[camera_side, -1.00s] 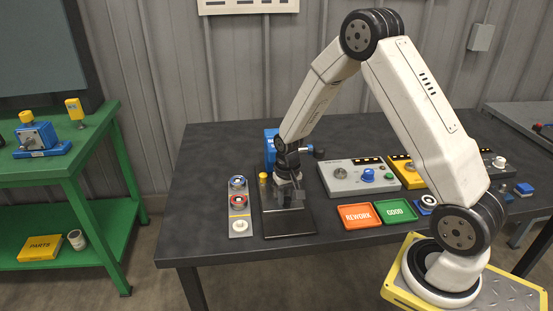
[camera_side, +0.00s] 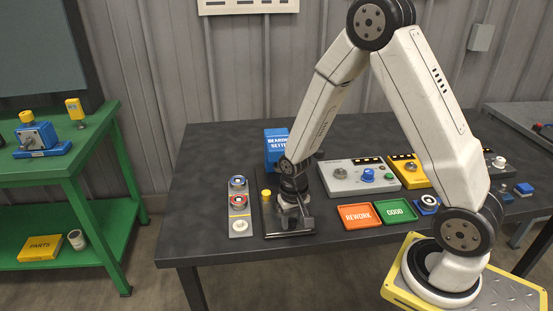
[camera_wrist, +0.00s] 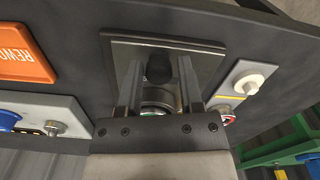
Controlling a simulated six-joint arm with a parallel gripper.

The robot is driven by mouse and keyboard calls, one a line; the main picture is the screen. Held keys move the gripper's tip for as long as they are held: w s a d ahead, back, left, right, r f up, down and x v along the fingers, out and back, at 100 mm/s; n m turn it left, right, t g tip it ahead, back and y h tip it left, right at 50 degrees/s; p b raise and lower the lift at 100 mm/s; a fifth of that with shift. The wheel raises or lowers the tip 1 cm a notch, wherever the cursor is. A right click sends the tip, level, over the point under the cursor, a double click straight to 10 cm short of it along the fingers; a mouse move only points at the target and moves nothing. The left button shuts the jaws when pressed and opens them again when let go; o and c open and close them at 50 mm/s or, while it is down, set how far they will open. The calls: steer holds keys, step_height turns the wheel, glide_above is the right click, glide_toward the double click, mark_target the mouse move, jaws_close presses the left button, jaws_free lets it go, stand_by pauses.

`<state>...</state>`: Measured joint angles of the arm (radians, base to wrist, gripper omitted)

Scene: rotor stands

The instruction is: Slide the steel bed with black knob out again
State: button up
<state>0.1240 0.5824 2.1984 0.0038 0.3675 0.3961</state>
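The steel bed (camera_wrist: 203,62) shows in the wrist view as a dark grey plate. In the side view its stand (camera_side: 258,222) lies near the table's front edge, mostly covered by my gripper (camera_side: 291,229). The black knob (camera_wrist: 158,68) is between the two fingers of my gripper (camera_wrist: 158,70) in the wrist view. The fingers look spread, with narrow gaps beside the knob; contact is not clear. A round metal part with a coloured ring (camera_wrist: 153,112) shows partly behind the gripper body.
A yellow-topped post (camera_side: 266,194) stands at the stand's left. A grey strip (camera_side: 240,222) with blue, red and white round pieces lies left of it. Orange REWORK tray (camera_side: 358,216) and green GOOD tray (camera_side: 397,211) lie right. The blue box (camera_side: 277,142) stands behind.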

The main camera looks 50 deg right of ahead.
steer(key=shift+o, duration=1.1)
steer(key=shift+w+d, duration=0.1)
steer(key=shift+r, duration=0.1)
steer(key=shift+r, duration=3.8)
steer(key=s+a+r+n+t, duration=0.2)
steer(key=s+a+r+n, duration=0.1)
steer(key=s+n, duration=0.3)
steer(key=shift+s+a+r+t, duration=0.2)
steer(key=shift+a+t, duration=0.1)
steer(key=shift+a, duration=0.4)
